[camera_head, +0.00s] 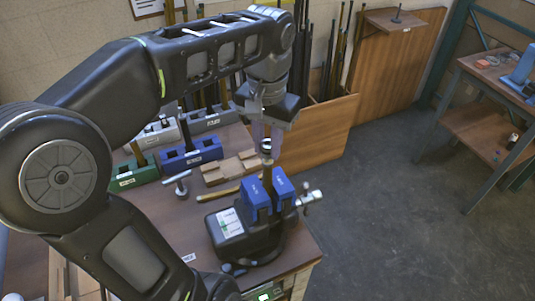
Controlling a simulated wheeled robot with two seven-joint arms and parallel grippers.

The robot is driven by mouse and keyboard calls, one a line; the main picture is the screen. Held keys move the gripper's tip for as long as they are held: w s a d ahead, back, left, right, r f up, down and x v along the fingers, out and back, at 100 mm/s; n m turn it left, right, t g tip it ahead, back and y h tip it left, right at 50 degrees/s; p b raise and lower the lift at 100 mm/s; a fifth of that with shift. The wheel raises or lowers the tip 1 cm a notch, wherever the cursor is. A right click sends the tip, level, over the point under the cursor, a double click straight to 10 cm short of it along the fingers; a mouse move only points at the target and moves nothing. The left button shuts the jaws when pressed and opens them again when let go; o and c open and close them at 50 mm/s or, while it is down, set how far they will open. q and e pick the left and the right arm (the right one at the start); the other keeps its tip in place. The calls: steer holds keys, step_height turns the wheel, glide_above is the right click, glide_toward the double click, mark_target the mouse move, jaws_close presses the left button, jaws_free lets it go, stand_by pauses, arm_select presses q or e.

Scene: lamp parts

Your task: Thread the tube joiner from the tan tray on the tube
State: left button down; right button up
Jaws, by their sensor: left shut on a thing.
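My left gripper (267,143) points down from the left arm, above the blue-jawed vise (256,199). It is shut on a small shiny metal piece, which looks like the tube joiner (266,147). A thin brownish tube (267,177) stands upright between the vise's blue jaws. The joiner is right at or just above the tube's top; I cannot tell whether it is around the tube. The tan tray (229,169) lies on the bench behind the vise. My right gripper is out of view.
A blue tray (192,153), a green tray (134,176) and grey trays (207,119) stand behind on the bench. A metal T-shaped part (178,182) is left of the vise. A wooden bin (318,130) with rods stands behind. The floor on the right is clear.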

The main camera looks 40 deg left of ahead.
arm_select(q)
steer(key=m, duration=0.5)
steer(key=shift+s+f, duration=0.1)
steer(key=shift+f, duration=0.2)
steer(key=m+p, duration=0.1)
steer(key=m, duration=0.5)
steer(key=shift+f+m, duration=0.1)
steer(key=shift+m, duration=0.3)
